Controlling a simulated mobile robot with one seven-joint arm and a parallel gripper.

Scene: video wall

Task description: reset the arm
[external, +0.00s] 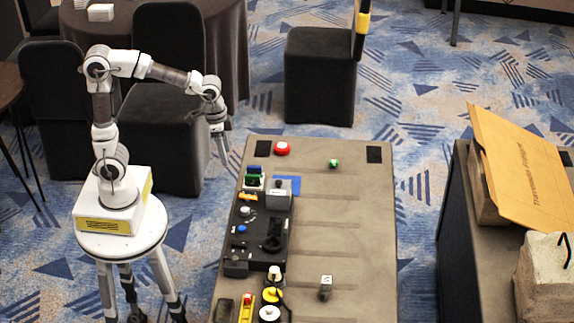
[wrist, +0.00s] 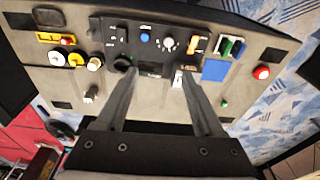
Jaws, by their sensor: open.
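My arm stands on a round white stool-like base at the left in the external view, bent up and over, with its forearm reaching right. My gripper (external: 220,150) hangs pointing down beside the far left corner of the grey table (external: 345,230), apart from it and empty. In the wrist view, my gripper's two fingers (wrist: 152,85) are spread well apart, with nothing between them but the view of the panel beyond. The black control panel (external: 262,220) lies on the table's left half; it also shows in the wrist view (wrist: 118,42).
A red button (external: 282,148) and a green button (external: 334,163) sit at the table's far end. Black chairs (external: 320,75) and a round covered table (external: 225,40) stand behind. A side table at right holds a cardboard piece (external: 520,160) and a concrete block (external: 543,280).

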